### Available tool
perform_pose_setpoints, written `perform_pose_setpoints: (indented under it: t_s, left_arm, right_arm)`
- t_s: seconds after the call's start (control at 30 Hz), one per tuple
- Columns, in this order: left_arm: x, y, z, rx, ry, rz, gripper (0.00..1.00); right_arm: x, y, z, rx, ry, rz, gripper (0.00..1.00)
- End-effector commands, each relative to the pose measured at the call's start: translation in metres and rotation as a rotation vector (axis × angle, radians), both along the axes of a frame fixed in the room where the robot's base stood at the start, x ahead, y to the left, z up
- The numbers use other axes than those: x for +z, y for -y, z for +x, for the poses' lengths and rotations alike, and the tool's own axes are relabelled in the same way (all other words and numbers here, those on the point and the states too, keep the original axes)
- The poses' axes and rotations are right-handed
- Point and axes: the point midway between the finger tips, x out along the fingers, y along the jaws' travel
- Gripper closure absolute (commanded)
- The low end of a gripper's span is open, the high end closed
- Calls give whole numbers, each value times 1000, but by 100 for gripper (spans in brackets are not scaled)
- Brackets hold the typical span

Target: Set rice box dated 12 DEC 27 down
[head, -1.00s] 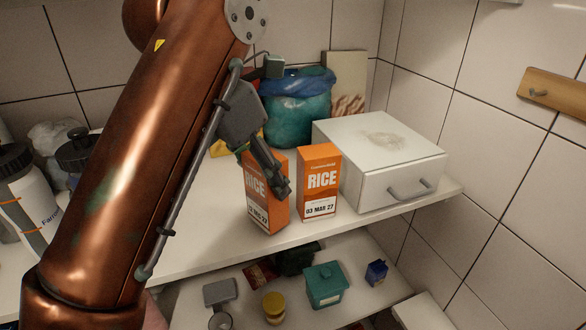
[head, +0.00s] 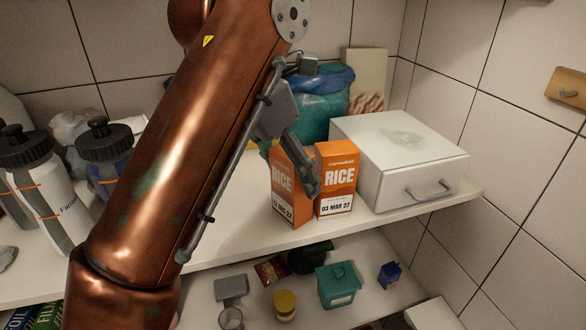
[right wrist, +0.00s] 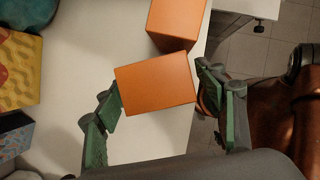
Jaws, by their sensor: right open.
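The rice box dated 12 DEC 27 (head: 284,200) is orange and stands upright on the shelf; its date is partly covered. My right gripper (head: 292,168) is around its upper part, with one finger in front of its right side. In the right wrist view the top of this box (right wrist: 155,88) lies between the spread fingers of my right gripper (right wrist: 165,98). The left finger is close to the box, and a gap shows at the right finger. My left gripper is not in view.
A second rice box dated 03 MAR 27 (head: 336,183) stands close on the right. Behind it are a white drawer box (head: 372,170) and a teal bag (head: 322,110). Bottles (head: 45,190) stand at left. A lower shelf (head: 375,300) holds a teal canister (head: 338,287) and small items.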

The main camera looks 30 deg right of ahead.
Motion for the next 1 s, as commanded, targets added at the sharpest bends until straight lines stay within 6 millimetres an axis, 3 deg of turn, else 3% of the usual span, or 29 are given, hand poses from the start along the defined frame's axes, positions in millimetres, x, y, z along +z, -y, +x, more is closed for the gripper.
perform_pose_setpoints:
  t_s: [0.27, 0.43, 0.7, 1.0]
  left_arm:
    - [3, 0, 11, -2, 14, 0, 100]
    - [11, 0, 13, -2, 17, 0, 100]
    - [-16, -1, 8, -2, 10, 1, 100]
    - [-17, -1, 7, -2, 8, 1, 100]
  right_arm:
    - [2, 0, 0, 0, 0, 0, 36]
    - [20, -6, -1, 5, 4, -2, 36]
    - [12, -37, -6, 4, 1, -2, 36]
    - [16, -82, -13, 3, -1, 2, 36]
